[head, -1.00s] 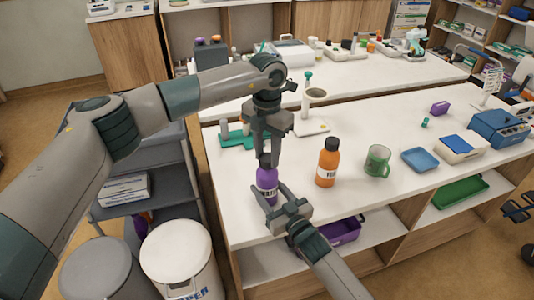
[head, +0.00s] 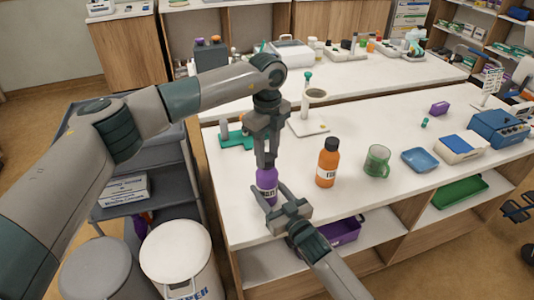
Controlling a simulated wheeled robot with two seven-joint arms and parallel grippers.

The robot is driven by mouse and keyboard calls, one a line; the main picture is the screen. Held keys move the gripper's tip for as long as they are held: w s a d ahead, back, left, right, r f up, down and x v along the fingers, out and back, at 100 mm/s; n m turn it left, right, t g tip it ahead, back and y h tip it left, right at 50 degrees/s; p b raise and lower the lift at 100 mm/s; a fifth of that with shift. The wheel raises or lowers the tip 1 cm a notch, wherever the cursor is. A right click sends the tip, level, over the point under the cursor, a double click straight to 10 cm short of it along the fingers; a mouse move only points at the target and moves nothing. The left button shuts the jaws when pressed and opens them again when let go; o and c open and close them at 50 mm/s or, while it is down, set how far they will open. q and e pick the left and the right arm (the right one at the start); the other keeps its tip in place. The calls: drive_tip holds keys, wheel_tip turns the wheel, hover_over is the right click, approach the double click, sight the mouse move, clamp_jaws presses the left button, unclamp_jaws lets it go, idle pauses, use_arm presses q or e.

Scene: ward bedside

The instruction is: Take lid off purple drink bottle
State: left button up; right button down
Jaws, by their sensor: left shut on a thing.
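The purple drink bottle (head: 267,178) stands upright near the front left edge of the white counter, with a pale label on its body. My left gripper (head: 266,158) points straight down over it and is shut on the bottle's lid, which the fingers mostly hide. My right gripper (head: 270,200) reaches in from the front, its two fingers on either side of the bottle's lower body. I cannot tell whether those fingers press on the bottle.
An orange bottle (head: 327,164) with a dark cap stands close to the right. Beyond it are a green mug (head: 377,161) and a blue tray (head: 420,159). A green stand (head: 236,138) is behind left. Clear counter lies between the mug and the back edge.

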sight(267, 157)
use_arm(q)
drive_tip(key=n, duration=0.3)
drive_tip(key=shift+r, duration=0.5)
idle(0.6)
drive_tip(key=shift+r, duration=0.35)
drive_tip(key=shift+r, duration=0.4)
drive_tip(key=shift+r, duration=1.9)
use_arm(e)
drive_tip(key=c, duration=0.7)
unclamp_jaws()
drive_tip(key=shift+c, duration=0.2)
